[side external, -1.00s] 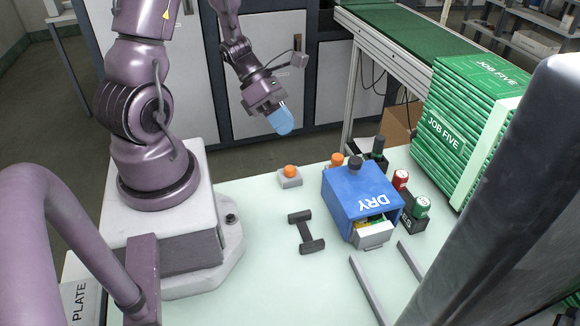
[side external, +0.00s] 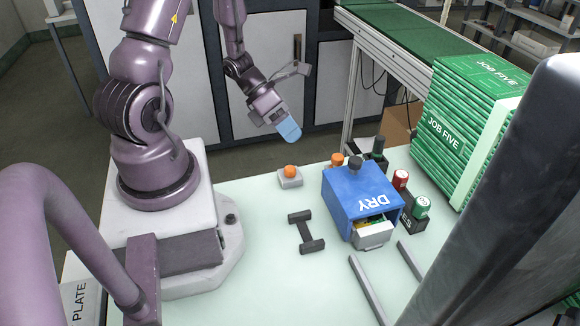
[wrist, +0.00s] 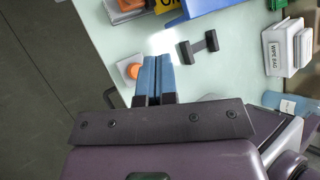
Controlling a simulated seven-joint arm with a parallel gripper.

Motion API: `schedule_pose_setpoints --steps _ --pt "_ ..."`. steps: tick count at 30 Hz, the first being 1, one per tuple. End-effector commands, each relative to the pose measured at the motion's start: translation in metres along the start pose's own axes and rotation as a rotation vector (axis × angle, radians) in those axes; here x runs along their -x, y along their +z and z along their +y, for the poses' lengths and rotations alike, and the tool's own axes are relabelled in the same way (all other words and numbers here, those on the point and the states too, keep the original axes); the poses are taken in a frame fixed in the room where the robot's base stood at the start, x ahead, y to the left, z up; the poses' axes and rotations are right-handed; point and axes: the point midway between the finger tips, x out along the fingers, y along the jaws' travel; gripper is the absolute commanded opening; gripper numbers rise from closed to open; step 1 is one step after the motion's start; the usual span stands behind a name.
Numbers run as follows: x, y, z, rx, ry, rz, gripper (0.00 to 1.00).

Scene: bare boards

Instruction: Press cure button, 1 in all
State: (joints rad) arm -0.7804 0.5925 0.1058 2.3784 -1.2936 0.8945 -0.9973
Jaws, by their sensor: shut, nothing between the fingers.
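An orange push button (side external: 290,171) on a small grey block stands near the back edge of the pale table. No "cure" label is legible on it. It also shows in the wrist view (wrist: 133,71), just left of the fingertips. My gripper (side external: 290,131) is shut and empty, its blue fingers held together, pointing down and to the right. It is in the air above the button and does not touch it. In the wrist view the closed fingers (wrist: 158,75) lie side by side.
A blue box marked DRY (side external: 361,197) with an open tray stands right of the button; another orange-topped item (side external: 337,159) is behind it. A dark dumbbell-shaped object (side external: 306,232) lies in front. Green JOB FIVE boxes (side external: 465,130) are stacked at the right.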

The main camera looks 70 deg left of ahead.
Motion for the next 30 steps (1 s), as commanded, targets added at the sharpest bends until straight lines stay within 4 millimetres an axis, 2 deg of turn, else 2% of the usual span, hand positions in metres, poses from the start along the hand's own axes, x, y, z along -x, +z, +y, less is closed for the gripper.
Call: schedule_pose_setpoints --steps 6,12,30 --pt "-0.022 -0.017 0.016 0.003 -0.001 0.001 0.00" --pt "-0.034 -0.025 0.025 0.000 -0.001 0.000 0.00" --pt "-0.038 -0.028 0.028 -0.002 0.001 0.000 0.00"
